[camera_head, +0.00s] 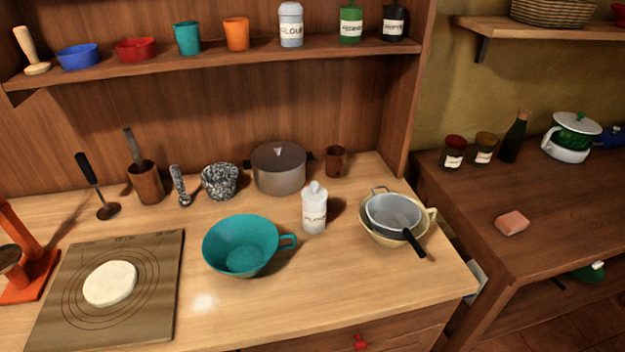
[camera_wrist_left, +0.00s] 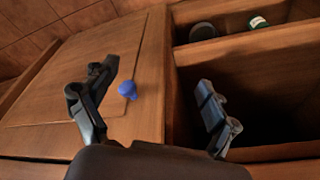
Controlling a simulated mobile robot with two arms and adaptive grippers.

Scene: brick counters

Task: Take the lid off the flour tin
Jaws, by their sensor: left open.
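A white flour tin (camera_head: 314,214) stands upright on the wooden counter, right of a teal bowl. Its knobbed lid (camera_head: 314,191) sits on top. A similar white container labelled flour (camera_head: 291,27) stands on the shelf above. My left gripper (camera_wrist_left: 158,92) shows only in the left wrist view. Its two fingers are spread wide with nothing between them, in front of a wooden cabinet front with a blue knob (camera_wrist_left: 127,90). The tin is not in that view. My right gripper is not in view.
The teal bowl (camera_head: 240,246) is close on the tin's left. A lidded pot (camera_head: 279,170) stands behind it. A sieve (camera_head: 393,217) rests in a cream bowl at right, its handle pointing forward. The counter in front of the tin is clear.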

